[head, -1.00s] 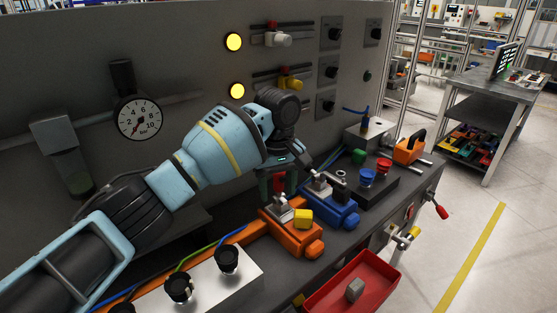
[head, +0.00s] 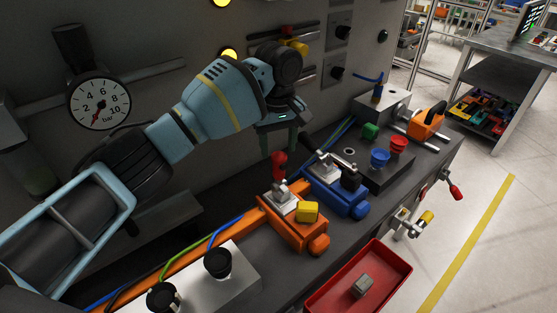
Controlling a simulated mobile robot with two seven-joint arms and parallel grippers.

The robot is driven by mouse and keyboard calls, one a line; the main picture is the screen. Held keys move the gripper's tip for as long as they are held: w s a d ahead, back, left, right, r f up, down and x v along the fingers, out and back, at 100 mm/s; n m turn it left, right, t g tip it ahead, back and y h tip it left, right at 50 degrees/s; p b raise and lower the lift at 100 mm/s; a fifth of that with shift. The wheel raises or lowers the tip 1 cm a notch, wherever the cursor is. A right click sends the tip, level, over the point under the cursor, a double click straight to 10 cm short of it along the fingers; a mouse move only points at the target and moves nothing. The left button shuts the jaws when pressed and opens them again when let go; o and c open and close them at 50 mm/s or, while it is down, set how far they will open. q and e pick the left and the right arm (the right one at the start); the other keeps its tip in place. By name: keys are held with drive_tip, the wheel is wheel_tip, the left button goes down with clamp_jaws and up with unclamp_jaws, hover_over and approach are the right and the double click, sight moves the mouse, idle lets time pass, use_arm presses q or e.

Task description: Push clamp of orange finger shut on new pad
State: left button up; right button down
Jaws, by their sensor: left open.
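The orange finger (head: 290,230) lies on the grey bench with a silver clamp (head: 280,198) on top. The clamp's red-tipped lever (head: 279,160) stands up, roughly upright. A yellow pad (head: 307,211) sits at the front end of the orange finger, just in front of the clamp. My left gripper (head: 281,148) is open, its fingers pointing down, above and behind the orange finger. In the picture the red lever tip shows just below and between the fingertips. I cannot tell whether they touch. My right gripper is not in view.
A blue finger (head: 340,195) with a black-tipped lever lies right beside the orange one. A red bin (head: 395,262) with a grey block stands at the front. A white box with black knobs (head: 235,280) is front left.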

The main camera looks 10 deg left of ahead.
sight(278, 161)
use_arm(q)
drive_tip(key=shift+f, duration=2.8)
drive_tip(key=shift+w, duration=0.1)
clamp_jaws()
